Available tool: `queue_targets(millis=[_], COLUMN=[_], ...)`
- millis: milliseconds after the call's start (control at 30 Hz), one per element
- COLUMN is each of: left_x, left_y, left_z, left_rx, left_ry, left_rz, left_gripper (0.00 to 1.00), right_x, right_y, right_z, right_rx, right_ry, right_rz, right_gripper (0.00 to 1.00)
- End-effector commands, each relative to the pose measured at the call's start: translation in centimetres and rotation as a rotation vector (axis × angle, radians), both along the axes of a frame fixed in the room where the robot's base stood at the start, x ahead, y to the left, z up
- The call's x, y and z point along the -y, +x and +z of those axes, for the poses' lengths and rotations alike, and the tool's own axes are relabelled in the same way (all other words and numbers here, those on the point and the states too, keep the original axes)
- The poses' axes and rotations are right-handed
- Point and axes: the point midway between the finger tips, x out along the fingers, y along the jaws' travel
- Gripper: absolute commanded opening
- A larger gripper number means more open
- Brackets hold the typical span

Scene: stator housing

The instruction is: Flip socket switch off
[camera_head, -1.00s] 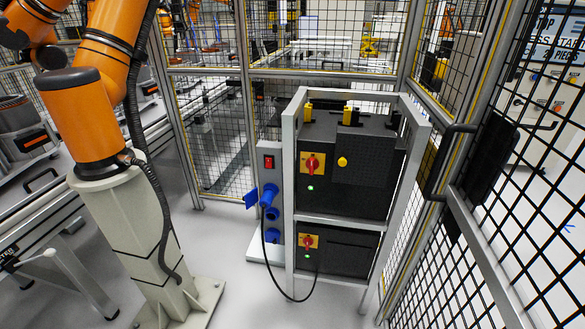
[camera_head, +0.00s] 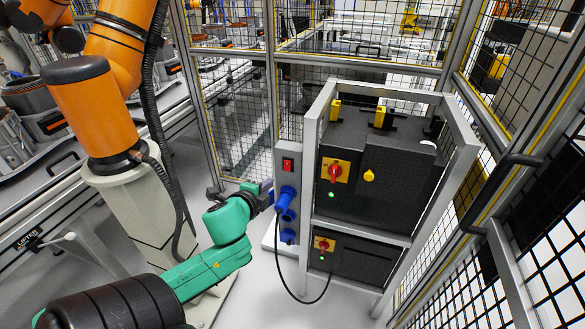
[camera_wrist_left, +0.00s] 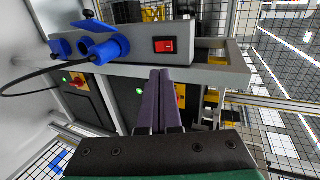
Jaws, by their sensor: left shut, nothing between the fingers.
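The red socket switch (camera_head: 288,164) sits near the top of a narrow grey panel (camera_head: 284,152) with blue sockets below it. The switch also shows in the left wrist view (camera_wrist_left: 165,46), just beyond the fingertips. My left gripper (camera_head: 267,187) is on the green arm, to the left of the panel and a little lower than the switch. In the left wrist view its purple fingers (camera_wrist_left: 160,73) are pressed together with nothing between them. A gap to the switch seems to remain. My right gripper is not in view.
A blue plug (camera_head: 286,197) with a black cable hangs from the panel. A framed black cabinet (camera_head: 375,180) with red rotary switches stands right of it. An orange robot arm (camera_head: 82,105) on a pale pedestal stands at the left. Mesh fencing (camera_head: 235,120) is behind.

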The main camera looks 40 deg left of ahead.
Motion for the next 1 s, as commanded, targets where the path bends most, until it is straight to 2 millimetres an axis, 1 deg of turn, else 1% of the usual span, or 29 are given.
queue_targets(millis=[167, 267, 367, 700, 800, 900, 1000], left_x=[-0.1, -0.3, -0.9, -3.1, -3.7, -4.1, -4.3], left_y=[0.1, 0.9, 2.3, 8.9, 10.5, 11.7, 12.2], left_z=[-0.1, -0.4, -0.9, -3.6, -4.4, -4.9, -5.3], left_rx=[0.001, 0.002, 0.002, 0.003, 0.001, 0.002, -0.001], left_ry=[-0.002, -0.002, -0.001, -0.005, -0.004, -0.004, -0.004], left_rz=[0.001, 0.000, 0.002, 0.003, 0.003, 0.002, 0.002], left_gripper=[0.00, 0.00, 0.00, 0.00, 0.00, 0.00, 0.00], right_x=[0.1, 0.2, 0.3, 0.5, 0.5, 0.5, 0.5], right_y=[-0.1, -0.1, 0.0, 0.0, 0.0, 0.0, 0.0], right_z=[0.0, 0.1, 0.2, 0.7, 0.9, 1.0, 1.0], right_rx=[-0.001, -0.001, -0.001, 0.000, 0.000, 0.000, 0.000], right_ry=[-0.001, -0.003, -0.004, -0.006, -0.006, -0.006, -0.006], right_rz=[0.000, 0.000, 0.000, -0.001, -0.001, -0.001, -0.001], right_gripper=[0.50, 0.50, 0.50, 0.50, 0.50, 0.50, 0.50])
